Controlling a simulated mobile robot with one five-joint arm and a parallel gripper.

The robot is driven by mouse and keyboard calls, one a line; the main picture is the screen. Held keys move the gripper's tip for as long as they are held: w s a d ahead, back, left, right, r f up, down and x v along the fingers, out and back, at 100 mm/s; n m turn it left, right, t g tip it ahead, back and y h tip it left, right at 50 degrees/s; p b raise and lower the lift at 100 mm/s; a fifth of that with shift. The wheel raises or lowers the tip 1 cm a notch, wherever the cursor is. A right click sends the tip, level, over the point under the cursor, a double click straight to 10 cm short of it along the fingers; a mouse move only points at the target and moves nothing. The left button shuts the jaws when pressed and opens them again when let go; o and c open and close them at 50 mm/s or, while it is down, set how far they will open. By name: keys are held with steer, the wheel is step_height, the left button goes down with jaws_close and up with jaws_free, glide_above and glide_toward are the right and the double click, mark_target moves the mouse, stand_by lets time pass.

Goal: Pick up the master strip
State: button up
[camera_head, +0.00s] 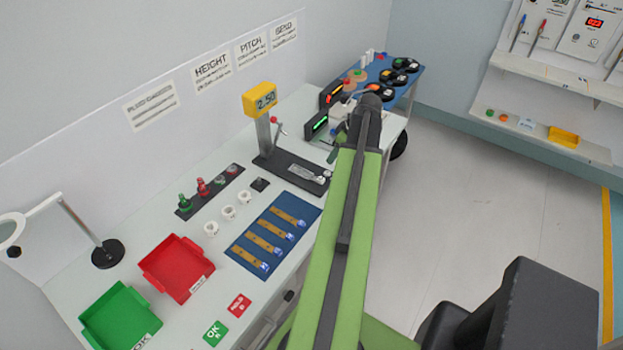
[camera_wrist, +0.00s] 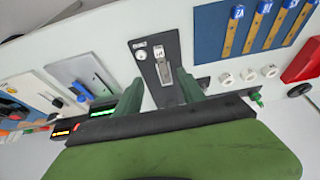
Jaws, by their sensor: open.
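I take the master strip to be the small silvery piece with a white tag (camera_wrist: 161,64) on the black base plate (camera_wrist: 146,74), in the middle of the wrist view; no readable name confirms this. In the head view a silvery piece (camera_head: 309,174) lies on the black base (camera_head: 283,171) of the gauge with the yellow display head (camera_head: 260,98). My gripper (camera_wrist: 160,80) is open. Its two green fingers stand apart on either side of the plate's lower part in the wrist view, with nothing seen between them but the plate and piece. The fingers' height above it is unclear.
A blue mat (camera_head: 251,271) bears several brown strips with blue ends. White cups (camera_head: 229,212), a red tray (camera_head: 154,281) and a green tray (camera_head: 99,305) stand to the left. Devices with lit displays (camera_head: 317,125) are close beside my arm. The gauge post rises behind the base.

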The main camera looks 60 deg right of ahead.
steer(key=b, duration=0.9)
glide_above(320, 178)
steer(key=s, duration=0.3)
steer(key=f, duration=1)
steer(key=shift+w+a+f, duration=0.1)
steer(key=shift+w+f, duration=0.1)
steer(key=shift+w, duration=0.05)
steer(key=shift+r, duration=0.1)
steer(key=b+x, duration=0.5)
steer(key=shift+s+f, duration=0.1)
steer(key=shift+f, duration=0.15)
steer(key=shift+r, duration=0.2)
jaws_close()
